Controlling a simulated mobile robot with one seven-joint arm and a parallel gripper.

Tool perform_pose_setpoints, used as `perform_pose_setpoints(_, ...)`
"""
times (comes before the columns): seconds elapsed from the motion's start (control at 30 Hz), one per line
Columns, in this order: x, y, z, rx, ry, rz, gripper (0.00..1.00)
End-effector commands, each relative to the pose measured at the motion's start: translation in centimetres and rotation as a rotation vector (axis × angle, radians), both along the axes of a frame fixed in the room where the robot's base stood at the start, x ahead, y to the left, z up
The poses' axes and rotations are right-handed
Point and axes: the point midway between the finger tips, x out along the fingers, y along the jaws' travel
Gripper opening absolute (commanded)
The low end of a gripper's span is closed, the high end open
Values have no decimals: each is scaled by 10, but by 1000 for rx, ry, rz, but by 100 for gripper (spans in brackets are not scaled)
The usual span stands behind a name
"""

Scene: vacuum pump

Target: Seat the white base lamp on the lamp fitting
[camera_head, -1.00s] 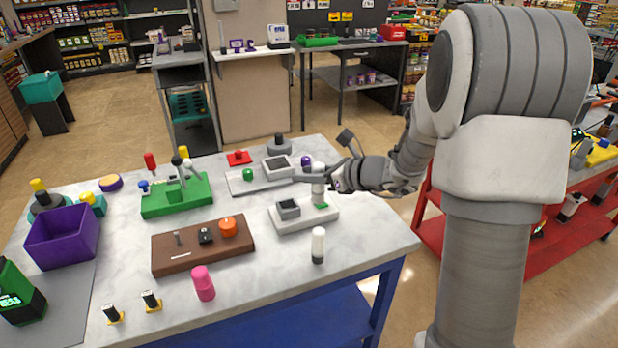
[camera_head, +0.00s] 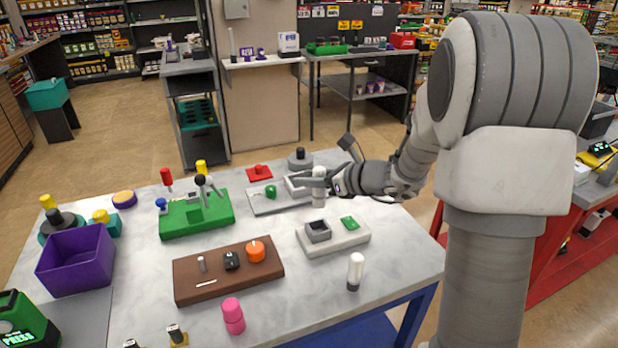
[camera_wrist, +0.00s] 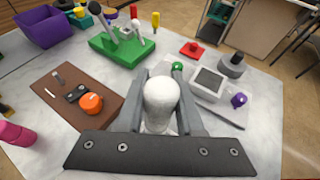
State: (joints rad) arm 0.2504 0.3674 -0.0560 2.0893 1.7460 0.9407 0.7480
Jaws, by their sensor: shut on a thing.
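A white, round-topped lamp (camera_head: 318,192) is held upright in my gripper (camera_head: 320,182). In the wrist view the lamp (camera_wrist: 160,98) sits between the two grey fingers of my gripper (camera_wrist: 160,78), and its lower end is hidden. A pale plate (camera_head: 335,242) with a grey square socket (camera_head: 318,231) and a green pad (camera_head: 349,222) lies nearer the camera than the lamp. I cannot tell for sure which part is the lamp fitting. In the head view the lamp's bottom appears above and behind the plate, apart from it. The plate is not visible in the wrist view.
A second white lamp with a dark base (camera_head: 355,270) stands at the table's front. A brown board (camera_head: 228,275) with an orange knob, a green block (camera_head: 197,217) with levers and a purple bin (camera_head: 75,262) lie left. A grey plate (camera_wrist: 207,85) lies beyond my gripper.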

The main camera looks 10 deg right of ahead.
Motion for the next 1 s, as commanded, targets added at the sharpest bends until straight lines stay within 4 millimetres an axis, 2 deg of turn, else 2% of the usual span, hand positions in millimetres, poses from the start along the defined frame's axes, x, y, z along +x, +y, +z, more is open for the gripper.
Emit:
perform_pose_setpoints(0.6,0,0,-53,1,-1,0,0)
perform_pose_setpoints(1.0,0,0,-55,0,0,0,0)
